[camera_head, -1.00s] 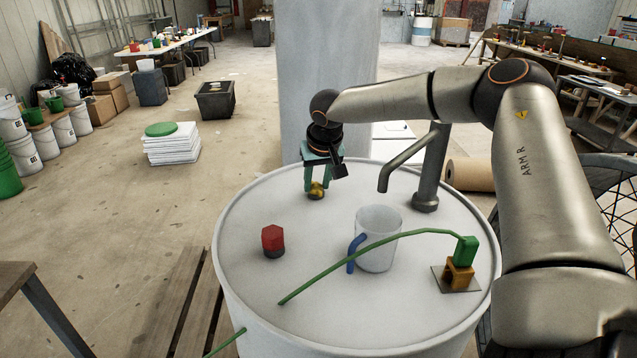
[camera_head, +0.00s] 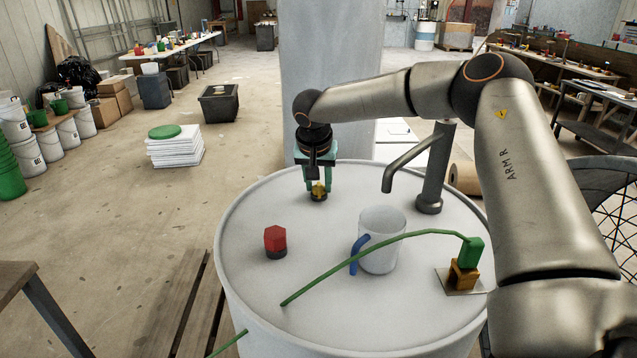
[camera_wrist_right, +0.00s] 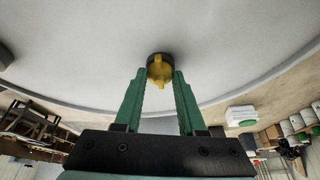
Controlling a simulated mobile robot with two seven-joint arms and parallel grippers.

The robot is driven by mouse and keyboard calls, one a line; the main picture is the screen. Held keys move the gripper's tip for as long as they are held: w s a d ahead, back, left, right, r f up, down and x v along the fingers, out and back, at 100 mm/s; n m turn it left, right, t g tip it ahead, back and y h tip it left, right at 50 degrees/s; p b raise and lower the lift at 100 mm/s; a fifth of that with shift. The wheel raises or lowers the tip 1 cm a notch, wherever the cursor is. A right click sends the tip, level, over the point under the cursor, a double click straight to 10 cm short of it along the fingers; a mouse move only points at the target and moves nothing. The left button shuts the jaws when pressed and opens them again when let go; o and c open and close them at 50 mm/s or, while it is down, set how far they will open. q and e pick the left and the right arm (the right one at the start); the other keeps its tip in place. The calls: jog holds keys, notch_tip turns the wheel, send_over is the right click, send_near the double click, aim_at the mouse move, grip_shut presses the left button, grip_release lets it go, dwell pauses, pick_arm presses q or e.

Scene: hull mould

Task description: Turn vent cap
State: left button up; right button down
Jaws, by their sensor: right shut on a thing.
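The yellow vent cap (camera_head: 318,194) sits on a dark round base on the white drum top, near its far edge. It also shows in the right wrist view (camera_wrist_right: 159,72), with small lobes at its rim. My right gripper (camera_head: 318,188) points straight down over it, its green fingers shut on the cap, one on each side. In the right wrist view the fingertips (camera_wrist_right: 159,76) flank the cap. My left gripper is not in view.
A green rod (camera_head: 345,267) runs across from a green block on an orange stand (camera_head: 463,276). A pillar (camera_head: 333,80) rises behind.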

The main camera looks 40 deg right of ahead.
jog(key=c, duration=0.5)
grip_release()
jog(key=v, duration=1.2)
jog(key=shift+r, duration=0.25)
jog(key=shift+s+a+f, duration=0.1)
jog(key=shift+s+a, duration=0.05)
